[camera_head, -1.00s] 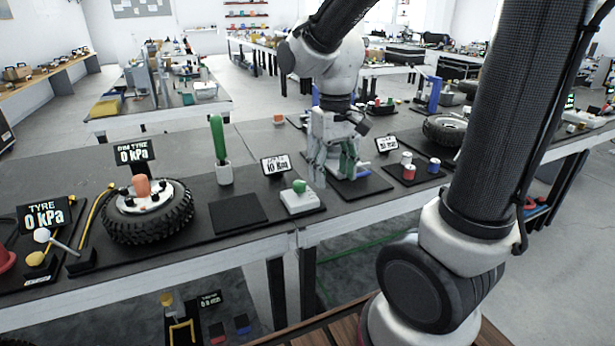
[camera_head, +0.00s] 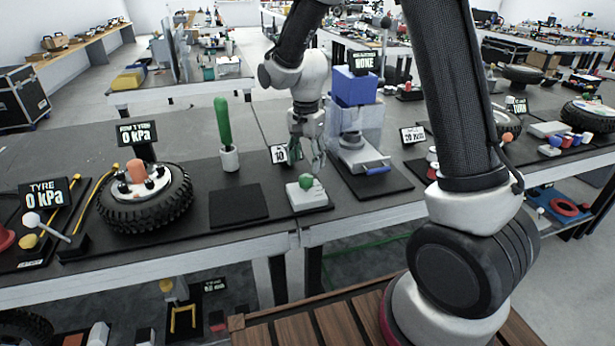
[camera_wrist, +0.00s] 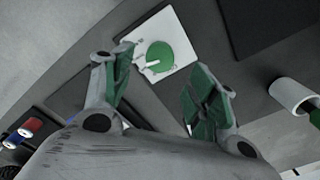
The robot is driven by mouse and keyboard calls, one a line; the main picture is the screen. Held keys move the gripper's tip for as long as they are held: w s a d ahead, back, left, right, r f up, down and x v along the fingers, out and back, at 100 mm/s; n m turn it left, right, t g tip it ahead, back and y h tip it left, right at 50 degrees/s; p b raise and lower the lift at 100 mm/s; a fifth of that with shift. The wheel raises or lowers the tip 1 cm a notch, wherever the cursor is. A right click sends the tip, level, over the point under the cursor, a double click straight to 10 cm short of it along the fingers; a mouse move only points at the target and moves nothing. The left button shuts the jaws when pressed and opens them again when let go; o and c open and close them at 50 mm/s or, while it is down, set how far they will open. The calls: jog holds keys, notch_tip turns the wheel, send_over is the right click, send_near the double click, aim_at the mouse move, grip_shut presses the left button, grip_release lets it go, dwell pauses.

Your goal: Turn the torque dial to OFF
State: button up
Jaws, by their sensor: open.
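The torque dial (camera_head: 306,181) is a round green knob on a white box at the table's front edge. In the wrist view the dial (camera_wrist: 160,57) shows a white pointer running from its middle toward the picture's left. The display behind it (camera_head: 279,154) shows "10"; my gripper hides part of it. My gripper (camera_head: 306,152) is above and just behind the dial, pointing down. In the wrist view my gripper (camera_wrist: 160,92) has its green-padded fingers spread wide, with nothing between them. The dial lies beyond the fingertips, nearer the left finger, and appears untouched.
A green-handled tool stands in a white cup (camera_head: 230,159) left of the dial, behind an empty black mat (camera_head: 238,205). A tyre (camera_head: 145,205) is farther left. A blue-topped press (camera_head: 355,120) stands close to the right of my gripper.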

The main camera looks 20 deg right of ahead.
aim_at(306, 177)
notch_tip(306, 177, down, 6)
jog(key=shift+f, duration=0.15)
jog(key=c, duration=1)
